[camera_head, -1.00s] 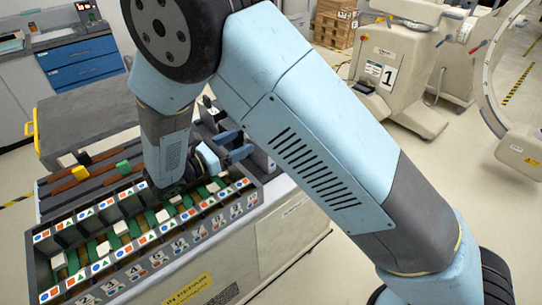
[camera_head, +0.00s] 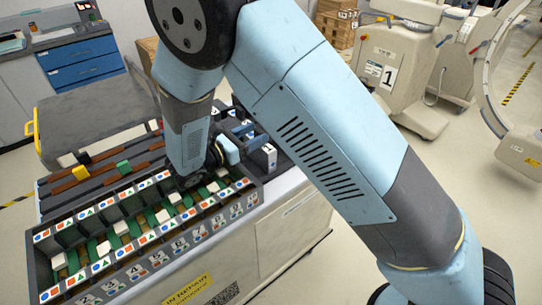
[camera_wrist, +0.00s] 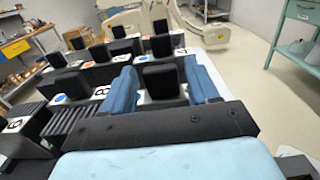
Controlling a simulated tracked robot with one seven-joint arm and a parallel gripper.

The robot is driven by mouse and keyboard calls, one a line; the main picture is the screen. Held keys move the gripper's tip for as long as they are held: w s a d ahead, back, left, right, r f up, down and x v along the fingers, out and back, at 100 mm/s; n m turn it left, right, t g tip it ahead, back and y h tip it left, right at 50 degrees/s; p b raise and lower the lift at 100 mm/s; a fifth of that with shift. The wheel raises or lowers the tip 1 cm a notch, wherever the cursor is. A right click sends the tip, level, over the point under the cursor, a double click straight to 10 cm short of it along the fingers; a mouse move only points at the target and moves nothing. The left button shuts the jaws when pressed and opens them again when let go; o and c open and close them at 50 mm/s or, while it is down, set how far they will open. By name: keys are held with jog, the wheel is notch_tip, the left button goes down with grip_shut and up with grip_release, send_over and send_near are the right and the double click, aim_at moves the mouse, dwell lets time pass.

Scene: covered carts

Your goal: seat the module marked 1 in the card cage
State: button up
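The module marked 1 (camera_head: 269,156) stands at the right end of the module rack on the cart, its white numbered face toward the head camera. My gripper (camera_head: 246,134) is over this rack, partly hidden by my arm. In the wrist view my gripper (camera_wrist: 163,75) is open. Its two blue fingers stand either side of a module's black handle (camera_wrist: 160,82), with a narrow gap at each side. That module's number is hidden. The card cage (camera_head: 160,255) is the long dark tray at the cart's front, with numbered slots and symbol labels along its rims.
Neighbouring modules with black handles stand close by, including one marked 8 (camera_wrist: 102,91) and one marked 4 (camera_wrist: 182,52). Brown strips with a yellow block (camera_head: 81,172) and a green block (camera_head: 124,167) lie behind the cage. A grey covered cart (camera_head: 95,125) stands behind.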

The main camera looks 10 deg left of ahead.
grip_shut()
dwell(0.3)
dwell(0.3)
